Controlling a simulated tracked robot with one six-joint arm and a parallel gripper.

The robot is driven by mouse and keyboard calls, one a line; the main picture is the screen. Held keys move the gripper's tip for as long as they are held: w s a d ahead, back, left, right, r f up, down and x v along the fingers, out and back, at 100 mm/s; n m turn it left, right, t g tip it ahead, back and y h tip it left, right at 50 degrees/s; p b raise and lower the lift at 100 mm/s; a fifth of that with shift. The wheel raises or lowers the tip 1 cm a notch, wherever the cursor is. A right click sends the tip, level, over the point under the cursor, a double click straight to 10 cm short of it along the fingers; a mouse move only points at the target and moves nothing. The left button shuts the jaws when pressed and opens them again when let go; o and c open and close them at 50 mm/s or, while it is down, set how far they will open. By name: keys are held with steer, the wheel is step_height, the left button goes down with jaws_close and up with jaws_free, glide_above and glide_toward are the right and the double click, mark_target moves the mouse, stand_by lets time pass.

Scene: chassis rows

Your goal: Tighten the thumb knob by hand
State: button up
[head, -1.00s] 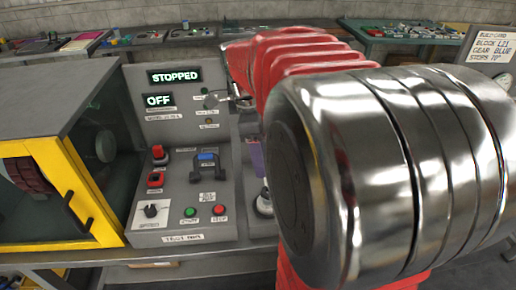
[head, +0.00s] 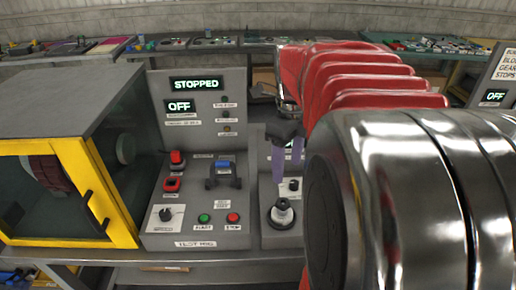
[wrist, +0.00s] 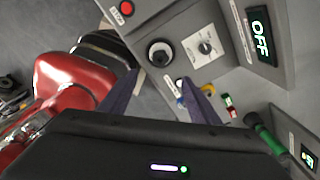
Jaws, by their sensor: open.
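A black round knob with a pale top (head: 281,213) stands on the lower panel right of the test rig; it may be the thumb knob, but no label on it is readable. In the wrist view my gripper (wrist: 163,82) is open, with nothing between the fingers. The knob is clear of the fingers in both views.
A small dial (head: 290,187) sits behind the knob. A yellow-framed guard box (head: 85,180) stands left.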

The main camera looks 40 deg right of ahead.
mark_target(284, 204)
steer(key=shift+s, duration=0.1)
stand_by(0.3)
step_height(284, 204, down, 14)
steer(key=shift+r, duration=0.1)
stand_by(0.6)
steer(key=shift+c, duration=0.6)
steer(key=c, duration=0.9)
steer(key=o, duration=0.4)
steer(key=c, duration=0.4)
steer(key=shift+c, duration=0.2)
steer(key=shift+m, duration=0.4)
